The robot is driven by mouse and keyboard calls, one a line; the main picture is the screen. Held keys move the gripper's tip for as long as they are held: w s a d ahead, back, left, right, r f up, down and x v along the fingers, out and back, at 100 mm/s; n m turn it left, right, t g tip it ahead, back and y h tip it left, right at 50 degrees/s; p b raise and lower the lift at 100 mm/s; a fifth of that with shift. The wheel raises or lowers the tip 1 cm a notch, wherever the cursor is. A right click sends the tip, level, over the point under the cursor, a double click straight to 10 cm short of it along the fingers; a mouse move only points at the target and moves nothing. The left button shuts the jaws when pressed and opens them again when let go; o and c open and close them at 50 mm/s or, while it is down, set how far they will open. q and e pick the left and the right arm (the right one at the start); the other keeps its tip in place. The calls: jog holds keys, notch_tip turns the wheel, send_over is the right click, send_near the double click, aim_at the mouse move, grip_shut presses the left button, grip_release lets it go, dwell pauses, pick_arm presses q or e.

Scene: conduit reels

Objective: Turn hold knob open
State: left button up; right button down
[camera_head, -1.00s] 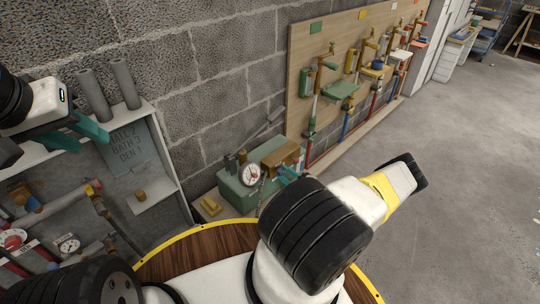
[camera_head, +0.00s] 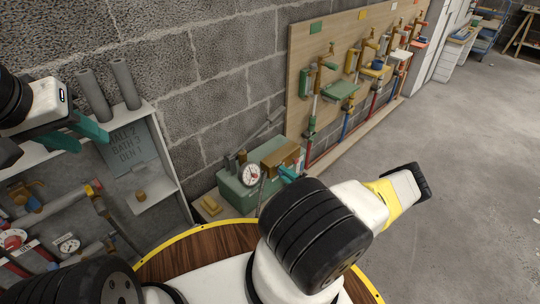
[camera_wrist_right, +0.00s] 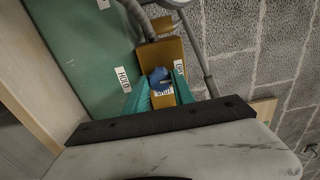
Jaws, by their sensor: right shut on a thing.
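The hold knob (camera_wrist_right: 159,77) is a small blue knob on an orange-brown plate (camera_wrist_right: 165,50) in the right wrist view. In the head view the plate is on a green box (camera_head: 240,188) with a round gauge (camera_head: 250,174); my right arm hides the knob there. My left gripper (camera_head: 78,136) is open and empty above the shelf at left.
A grey shelf unit (camera_head: 170,170) with pipes and gauges stands at left. A block wall (camera_head: 210,60) is behind the box. A wooden board (camera_head: 298,70) with pipes and valves hangs farther right. The floor (camera_head: 470,130) at right is clear.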

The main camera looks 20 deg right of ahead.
jog(key=shift+f, duration=0.1)
dwell(0.3)
jog(key=c, duration=1.1)
grip_release()
jog(key=shift+o, duration=0.2)
jog(key=shift+s, duration=0.1)
jog(key=v, duration=0.7)
jog(key=shift+s+d, duration=0.15)
jog(key=shift+s, duration=0.15)
